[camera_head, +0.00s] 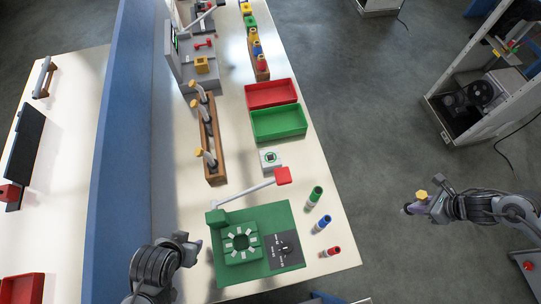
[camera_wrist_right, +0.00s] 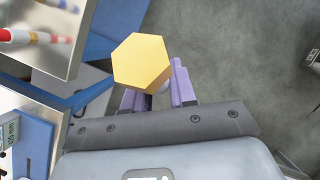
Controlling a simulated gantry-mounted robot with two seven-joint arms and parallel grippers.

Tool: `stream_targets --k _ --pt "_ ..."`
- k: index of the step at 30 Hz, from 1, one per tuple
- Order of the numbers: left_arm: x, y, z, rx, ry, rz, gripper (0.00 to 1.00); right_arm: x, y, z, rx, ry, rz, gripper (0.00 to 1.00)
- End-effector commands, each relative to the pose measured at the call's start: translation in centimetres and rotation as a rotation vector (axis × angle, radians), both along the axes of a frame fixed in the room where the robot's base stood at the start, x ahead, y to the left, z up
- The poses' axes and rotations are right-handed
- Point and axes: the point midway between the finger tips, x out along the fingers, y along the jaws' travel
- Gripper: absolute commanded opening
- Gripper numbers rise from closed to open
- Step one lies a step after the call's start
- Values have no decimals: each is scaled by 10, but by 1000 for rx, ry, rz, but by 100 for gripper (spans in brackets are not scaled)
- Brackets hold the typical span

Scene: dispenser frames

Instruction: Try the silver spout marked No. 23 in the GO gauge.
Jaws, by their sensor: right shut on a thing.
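My right gripper (camera_head: 416,205) is out over the floor, right of the table. It is shut on a piece with a yellow hexagonal head (camera_head: 421,195). In the right wrist view the yellow head (camera_wrist_right: 140,62) sits between the purple fingers and hides most of the piece; no marking can be read. Silver spouts with yellow ends (camera_head: 210,158) stand tilted in a wooden rack (camera_head: 215,172). A small white block with a green-ringed opening (camera_head: 270,158) is on the table; I cannot read whether it is the GO gauge. My left gripper (camera_head: 190,241) is over the table's near left; its jaws are unclear.
Red (camera_head: 271,94) and green (camera_head: 279,123) trays lie farther back. A blue partition (camera_head: 125,150) borders the left.

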Motion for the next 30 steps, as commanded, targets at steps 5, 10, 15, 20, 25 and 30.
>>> stream_targets --k 5,10,15,20,25,30 --pt "0 0 7 0 0 1 43 0 0 9 -1 -1 1 0" --pt "0 -1 11 -4 0 3 43 0 0 16 -1 -1 1 0" --pt "0 -3 14 -11 0 8 43 0 0 20 -1 -1 1 0" --pt "0 -3 15 -14 0 9 43 0 0 21 0 -2 1 0" --pt "0 -3 14 -13 0 8 43 0 0 21 0 -2 1 0" --pt "0 -2 16 -10 -1 6 43 0 0 24 0 -2 1 0"
